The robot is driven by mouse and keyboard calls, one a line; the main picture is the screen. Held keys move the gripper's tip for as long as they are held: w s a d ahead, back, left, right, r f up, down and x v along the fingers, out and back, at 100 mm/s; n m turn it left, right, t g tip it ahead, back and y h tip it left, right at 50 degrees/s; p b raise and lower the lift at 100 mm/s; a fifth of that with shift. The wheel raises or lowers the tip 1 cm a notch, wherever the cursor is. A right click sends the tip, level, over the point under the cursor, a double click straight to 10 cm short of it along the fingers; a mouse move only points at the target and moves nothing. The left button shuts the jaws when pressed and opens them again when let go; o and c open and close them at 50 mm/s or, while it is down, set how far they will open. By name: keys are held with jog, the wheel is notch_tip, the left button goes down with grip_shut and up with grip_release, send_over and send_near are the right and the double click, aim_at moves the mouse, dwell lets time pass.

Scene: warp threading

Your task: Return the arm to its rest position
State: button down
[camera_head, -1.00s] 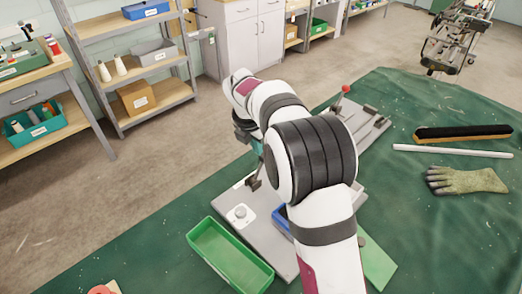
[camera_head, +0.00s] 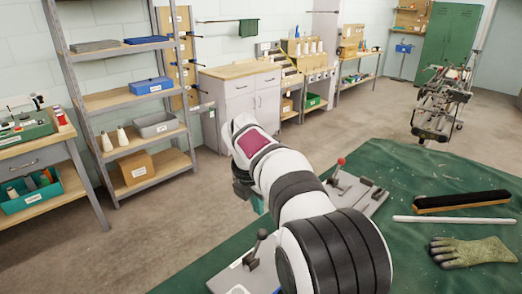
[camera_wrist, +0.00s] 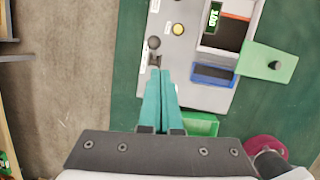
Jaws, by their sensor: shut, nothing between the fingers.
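My gripper (camera_wrist: 160,75) shows in the wrist view with its two teal fingers together, shut and empty. The fingers point over the grey base plate of a fixture (camera_wrist: 169,50), beside a dark lever knob (camera_wrist: 154,43). I cannot tell the exact height above the plate. In the head view my white and black arm reaches away from the lower right, with its wrist out over the left side of the green table (camera_head: 408,178). The fingertips are hidden there. My arm also covers much of the fixture (camera_head: 372,198).
A red-knobbed lever (camera_head: 341,162) stands on the fixture. A black brush (camera_head: 461,201), a white rod (camera_head: 450,219) and a glove (camera_head: 472,251) lie at right. In the wrist view, a green tray (camera_wrist: 202,124) sits near the fingers. Shelves (camera_head: 130,98) stand beyond open floor.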

jog(key=s+d+r+m+g+y, duration=0.1)
jog(key=s+d+m, duration=0.3)
jog(key=s+m, duration=0.45)
jog(key=s+d+r+m+g, duration=0.1)
jog(key=s+d+m, duration=0.3)
jog(key=s+m, duration=0.5)
jog(key=s+f+m+y, duration=0.1)
jog(key=s+f+m, duration=0.2)
jog(key=s+m, duration=0.5)
jog(key=s+f+m+g+y, duration=0.1)
jog(key=s+f+m, duration=0.2)
jog(key=s+m, duration=0.5)
jog(key=s, duration=0.3)
jog(key=shift+s+d, duration=0.15)
jog(key=shift+s, duration=0.15)
